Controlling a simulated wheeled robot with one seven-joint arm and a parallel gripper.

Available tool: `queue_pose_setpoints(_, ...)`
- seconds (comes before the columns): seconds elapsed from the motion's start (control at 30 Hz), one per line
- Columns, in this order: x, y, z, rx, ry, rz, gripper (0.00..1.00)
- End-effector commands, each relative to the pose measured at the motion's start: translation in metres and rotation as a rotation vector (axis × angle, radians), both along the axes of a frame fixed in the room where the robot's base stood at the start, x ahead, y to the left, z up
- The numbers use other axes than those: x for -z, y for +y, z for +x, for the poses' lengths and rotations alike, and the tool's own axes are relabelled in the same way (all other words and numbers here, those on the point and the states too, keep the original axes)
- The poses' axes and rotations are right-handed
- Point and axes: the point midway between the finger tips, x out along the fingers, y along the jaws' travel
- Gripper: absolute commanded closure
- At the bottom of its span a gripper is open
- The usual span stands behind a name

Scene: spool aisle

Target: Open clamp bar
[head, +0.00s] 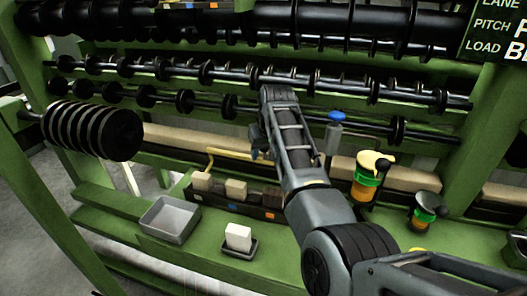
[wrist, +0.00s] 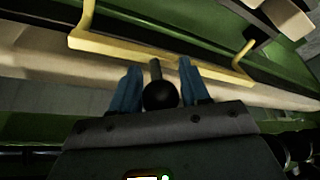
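A yellow bar (wrist: 150,55) with upturned ends crosses the upper part of the wrist view. In the head view a thin yellow bar (head: 228,153) shows just left of my gripper (head: 262,146), which is small and partly hidden by my arm. In the wrist view my gripper (wrist: 158,80) has two blue fingers standing apart. A black ball knob (wrist: 160,96) on a short dark stem lies between them, in line with the yellow bar. The fingers flank the knob; I cannot tell whether they touch it. Which part is the clamp bar is not labelled.
Black spools on rods (head: 300,82) run across the green rack behind my arm. A grey tray (head: 170,220), a white block (head: 238,236) and a dark bin of blocks (head: 236,203) sit left of my arm. A yellow-topped canister (head: 366,180) stands right.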

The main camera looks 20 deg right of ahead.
Motion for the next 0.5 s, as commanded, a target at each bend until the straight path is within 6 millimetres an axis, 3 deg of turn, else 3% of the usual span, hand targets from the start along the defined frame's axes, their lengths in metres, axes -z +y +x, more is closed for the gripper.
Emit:
queue_pose_setpoints(0.43, 0.0005, 0.0001, -0.0004, 0.0, 0.002, 0.0, 0.98)
queue_pose_setpoints(0.5, 0.0005, 0.0001, -0.0005, 0.0, 0.002, 0.0, 1.0)
